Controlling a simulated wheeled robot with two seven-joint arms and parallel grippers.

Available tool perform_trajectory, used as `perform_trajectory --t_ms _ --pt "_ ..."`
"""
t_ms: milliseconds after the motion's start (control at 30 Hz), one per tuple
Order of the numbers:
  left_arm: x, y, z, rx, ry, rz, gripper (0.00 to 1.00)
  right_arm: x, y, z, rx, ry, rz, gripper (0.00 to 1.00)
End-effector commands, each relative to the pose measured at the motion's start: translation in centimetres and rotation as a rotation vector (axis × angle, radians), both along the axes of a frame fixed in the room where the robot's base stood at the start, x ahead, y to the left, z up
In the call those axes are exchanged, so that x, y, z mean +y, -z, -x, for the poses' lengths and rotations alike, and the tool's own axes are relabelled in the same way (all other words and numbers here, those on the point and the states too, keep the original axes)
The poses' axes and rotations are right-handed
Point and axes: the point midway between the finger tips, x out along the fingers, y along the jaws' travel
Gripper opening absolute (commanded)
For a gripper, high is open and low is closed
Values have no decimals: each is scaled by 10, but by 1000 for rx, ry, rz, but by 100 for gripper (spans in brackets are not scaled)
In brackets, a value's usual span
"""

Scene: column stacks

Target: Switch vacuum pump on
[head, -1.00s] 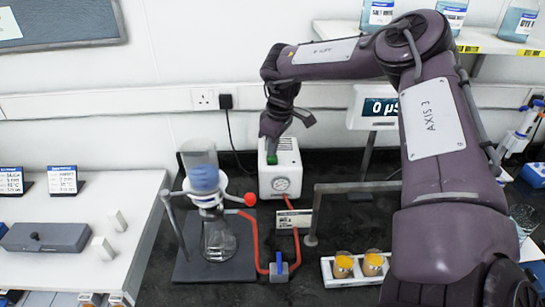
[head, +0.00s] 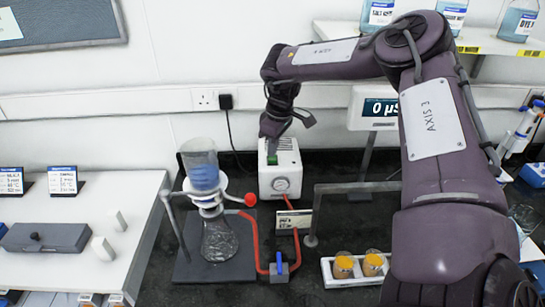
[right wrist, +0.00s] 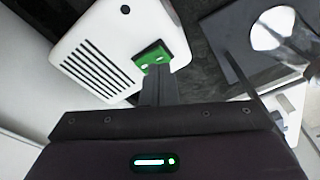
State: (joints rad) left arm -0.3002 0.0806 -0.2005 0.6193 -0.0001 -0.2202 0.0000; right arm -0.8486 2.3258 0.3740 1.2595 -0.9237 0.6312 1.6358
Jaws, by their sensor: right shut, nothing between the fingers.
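The vacuum pump (head: 281,184) is a white box with a round gauge on its front, standing on the dark bench near the back wall. Its green switch (head: 272,160) is on top. In the right wrist view, the pump (right wrist: 95,62) shows slotted vents, and the green switch (right wrist: 150,54) lies at my fingertips. My right gripper (head: 270,137) is shut and empty, pointing down just above the switch. Its fingers (right wrist: 157,80) partly overlap the switch's edge in the wrist view; I cannot tell whether they touch it. My left gripper is not in view.
A filter funnel with blue liquid (head: 204,178) over a glass flask (head: 220,240) stands left of the pump. A red hose (head: 256,240) and a blue valve (head: 279,264) lie in front.

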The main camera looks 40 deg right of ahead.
Motion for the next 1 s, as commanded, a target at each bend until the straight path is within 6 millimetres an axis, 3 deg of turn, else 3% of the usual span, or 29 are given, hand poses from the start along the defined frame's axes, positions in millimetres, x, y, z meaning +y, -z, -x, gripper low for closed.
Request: perform_trajectory --t_ms 1000 --pt "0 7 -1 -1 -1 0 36 0 7 0 0 0 0 0"
